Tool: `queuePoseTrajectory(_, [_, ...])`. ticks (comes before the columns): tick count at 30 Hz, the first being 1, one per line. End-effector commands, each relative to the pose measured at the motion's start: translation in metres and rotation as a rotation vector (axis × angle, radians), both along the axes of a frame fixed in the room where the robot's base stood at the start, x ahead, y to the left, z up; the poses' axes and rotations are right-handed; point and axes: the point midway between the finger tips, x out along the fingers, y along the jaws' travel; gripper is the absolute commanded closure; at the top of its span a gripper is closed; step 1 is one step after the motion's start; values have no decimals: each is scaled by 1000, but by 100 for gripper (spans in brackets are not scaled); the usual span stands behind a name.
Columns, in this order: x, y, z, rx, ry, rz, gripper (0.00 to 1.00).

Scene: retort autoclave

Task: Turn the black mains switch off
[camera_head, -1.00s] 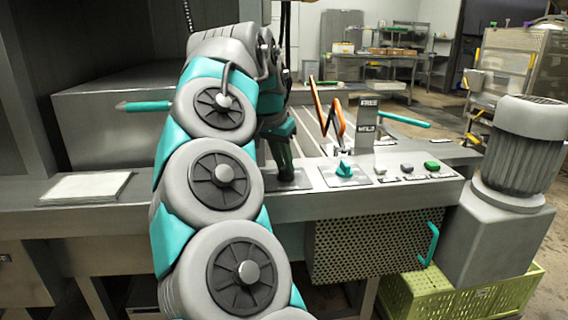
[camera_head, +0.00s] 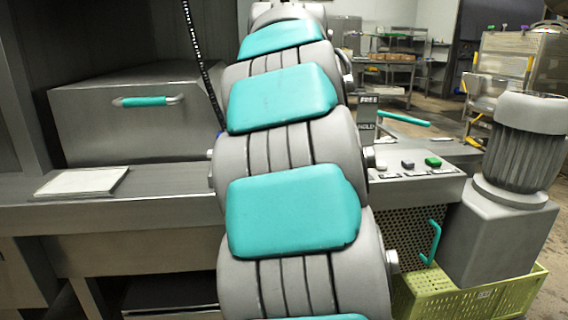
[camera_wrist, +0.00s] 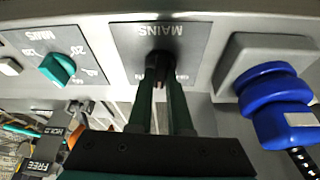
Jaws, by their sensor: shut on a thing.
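The black mains switch (camera_wrist: 159,60) sits on a grey plate (camera_wrist: 124,38) marked MAINS, which appears upside down in the wrist view. My gripper (camera_wrist: 158,76) is shut on the switch, with one dark finger on each side of it. The fingers cover most of the switch, so I cannot tell which way it points. Small marks on the plate beside the fingertips are too small to read. In the head view my arm hides the switch and my gripper.
In the wrist view a teal knob (camera_wrist: 57,69) sits left of the switch, and a blue fitting (camera_wrist: 272,100) on a grey block sits right. In the head view a green button (camera_head: 432,161), a motor (camera_head: 526,140) and a green crate (camera_head: 490,305) stand right of my arm.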

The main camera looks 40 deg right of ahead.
Motion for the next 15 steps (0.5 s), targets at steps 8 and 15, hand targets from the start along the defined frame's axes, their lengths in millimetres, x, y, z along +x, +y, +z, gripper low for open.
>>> queuePoseTrajectory(8, [0,0,-3,6,-2,268,100])
queuePoseTrajectory(15, [1,-2,-1,2,-3,493,100])
